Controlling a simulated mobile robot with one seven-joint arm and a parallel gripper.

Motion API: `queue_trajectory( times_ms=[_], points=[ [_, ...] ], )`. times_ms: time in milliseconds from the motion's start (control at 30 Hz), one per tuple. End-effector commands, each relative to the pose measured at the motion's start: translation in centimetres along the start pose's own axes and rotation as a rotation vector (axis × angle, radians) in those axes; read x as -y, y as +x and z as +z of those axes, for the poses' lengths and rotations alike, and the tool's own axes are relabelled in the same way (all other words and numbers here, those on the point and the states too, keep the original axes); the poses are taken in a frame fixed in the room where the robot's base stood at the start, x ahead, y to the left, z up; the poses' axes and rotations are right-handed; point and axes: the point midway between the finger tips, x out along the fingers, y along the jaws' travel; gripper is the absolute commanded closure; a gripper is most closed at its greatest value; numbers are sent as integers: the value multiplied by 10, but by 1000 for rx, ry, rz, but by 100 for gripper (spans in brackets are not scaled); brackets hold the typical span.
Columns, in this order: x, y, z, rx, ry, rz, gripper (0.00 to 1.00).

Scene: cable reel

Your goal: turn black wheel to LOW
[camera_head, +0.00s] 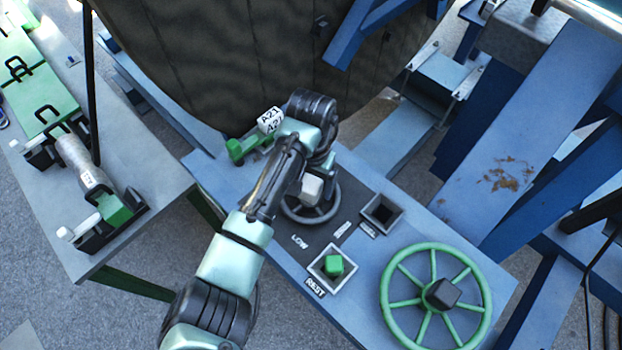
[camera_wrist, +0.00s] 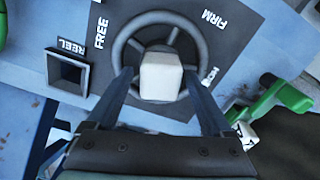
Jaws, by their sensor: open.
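The black wheel (camera_head: 334,205) lies on a dark panel on the blue bench, partly hidden by my arm in the head view. In the wrist view the wheel (camera_wrist: 122,45) shows its dark rim and a pale block-shaped hub (camera_wrist: 161,77). My gripper (camera_wrist: 159,74) is open, with one finger on each side of the hub and a small gap at each. The labels FREE (camera_wrist: 101,33) and FIRM (camera_wrist: 208,20) show by the wheel; a third label at the right finger is partly hidden.
An empty square socket (camera_head: 398,210) and a socket marked REST (camera_head: 316,268) holding a green block (camera_head: 333,265) stand near the wheel. A large green wheel (camera_head: 473,338) is at the bench's right end. A green part (camera_wrist: 285,100) lies beside my gripper. The big reel (camera_head: 230,60) stands behind.

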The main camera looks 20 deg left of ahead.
Motion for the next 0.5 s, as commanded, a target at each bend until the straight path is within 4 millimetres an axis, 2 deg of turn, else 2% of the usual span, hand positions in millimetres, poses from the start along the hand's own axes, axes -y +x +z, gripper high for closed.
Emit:
queue_trajectory(
  times_ms=[167, 500],
  points=[
    [0, 0, 0, 0, 0, 0, 15],
    [0, 0, 0, 0, 0, 0, 76]
  ],
)
